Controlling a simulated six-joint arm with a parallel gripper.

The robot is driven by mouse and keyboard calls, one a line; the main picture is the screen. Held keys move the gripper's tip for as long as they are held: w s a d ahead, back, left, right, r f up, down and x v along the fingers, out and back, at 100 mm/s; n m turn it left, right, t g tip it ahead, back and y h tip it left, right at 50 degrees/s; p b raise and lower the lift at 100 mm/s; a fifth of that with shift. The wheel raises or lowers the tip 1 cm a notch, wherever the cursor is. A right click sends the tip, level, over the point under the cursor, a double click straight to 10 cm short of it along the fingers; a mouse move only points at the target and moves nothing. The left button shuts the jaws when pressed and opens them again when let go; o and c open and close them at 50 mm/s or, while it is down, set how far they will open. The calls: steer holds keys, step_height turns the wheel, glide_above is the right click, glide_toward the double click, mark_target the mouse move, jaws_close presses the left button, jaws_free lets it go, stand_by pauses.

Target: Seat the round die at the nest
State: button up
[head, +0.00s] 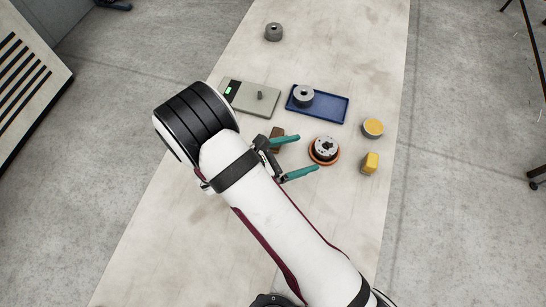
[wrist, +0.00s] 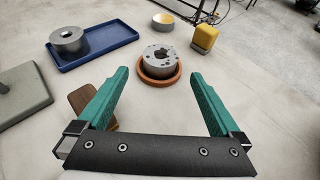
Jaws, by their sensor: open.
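A round grey metal piece with several small holes and a dark keyed opening (head: 325,147) sits on an orange-brown ring (head: 324,163). They also show in the wrist view as the metal piece (wrist: 160,61) and the ring (wrist: 160,82). I cannot tell whether this piece is the die or part of the nest. A plain grey ring-shaped piece with a central hole (head: 303,95) lies in the blue tray (head: 330,107). My gripper (head: 309,153) has its green fingers spread and empty. The fingers point toward the metal piece, which appears beyond the fingertips, between them.
A grey scale (head: 238,97) bears a small grey part. A brown wooden block (head: 277,145) is partly hidden by my gripper. A yellow block (head: 370,163) and a yellow-topped round container (head: 373,127) stand right of the ring. A grey cylinder (head: 273,32) stands far back.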

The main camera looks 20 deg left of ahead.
steer(key=v, duration=0.8)
steer(key=shift+s+a+r, duration=0.15)
steer(key=s+d+r+m+g+y, duration=0.1)
steer(key=s+d+r+m+g, duration=0.2)
steer(key=d+r+m+g, duration=0.45)
steer(key=s+d+r+m+g+y, duration=0.2)
steer(key=d+r+m+g, duration=0.2)
steer(key=d+m, duration=0.6)
steer(key=s+r+m+t+y, duration=0.1)
steer(key=s+r+m+y, duration=0.2)
steer(key=s+m+y, duration=0.4)
steer(key=m+y, duration=0.1)
steer(key=m, duration=0.7)
steer(key=shift+s+a+r+t, duration=0.3)
steer(key=shift+s+r+t, duration=0.05)
steer(key=shift+s+r, duration=0.05)
